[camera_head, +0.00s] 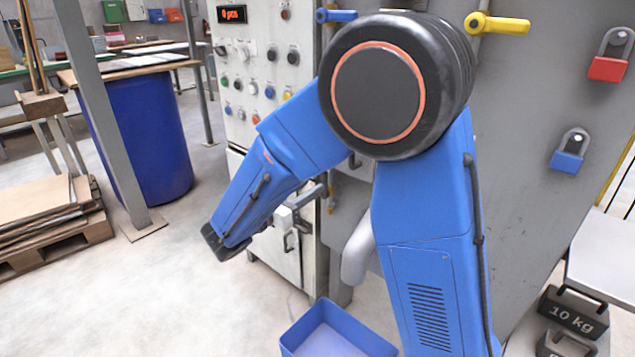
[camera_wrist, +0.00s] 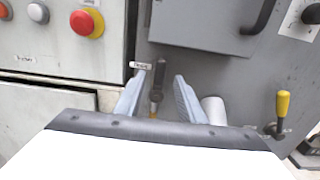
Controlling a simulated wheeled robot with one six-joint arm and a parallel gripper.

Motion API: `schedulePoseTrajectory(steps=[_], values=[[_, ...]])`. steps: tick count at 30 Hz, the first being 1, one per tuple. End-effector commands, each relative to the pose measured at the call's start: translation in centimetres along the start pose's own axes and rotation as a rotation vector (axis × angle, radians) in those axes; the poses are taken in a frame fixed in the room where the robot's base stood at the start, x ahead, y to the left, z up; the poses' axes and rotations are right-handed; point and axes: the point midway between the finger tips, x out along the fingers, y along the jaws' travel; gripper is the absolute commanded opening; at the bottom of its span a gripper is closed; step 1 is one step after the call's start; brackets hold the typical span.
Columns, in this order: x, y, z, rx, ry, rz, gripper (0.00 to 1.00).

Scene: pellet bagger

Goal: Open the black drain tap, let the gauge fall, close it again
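The black drain tap handle (camera_wrist: 159,75) stands upright in the wrist view, on the grey panel, with a brass-coloured part below it. A small white label is just left of it, its text too small to read surely. My gripper (camera_wrist: 157,92) is open, its two pale grey fingers to the left and right of the handle. I see gaps beside the handle and cannot tell whether the fingers reach its full depth. In the head view my blue arm covers much of this area. I cannot identify the gauge in either view.
A yellow-handled lever (camera_wrist: 283,104) is right of my gripper. A red button (camera_wrist: 86,23) is on the box at upper left. A blue bin (camera_head: 325,342) stands on the floor below.

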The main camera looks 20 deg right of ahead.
Motion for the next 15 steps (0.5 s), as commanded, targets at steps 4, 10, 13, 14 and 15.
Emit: schedulePoseTrajectory(steps=[4,10,13,14,15], values=[[2.2,-0.1,0.0,0.000,0.000,-0.002,0.36],[3.9,0.0,0.0,0.000,0.001,-0.001,0.36],[4.3,0.0,0.0,0.000,0.001,-0.001,0.36],[4.4,0.0,0.0,0.000,0.001,0.000,0.36],[4.4,0.0,0.0,0.000,0.001,0.000,0.36]])
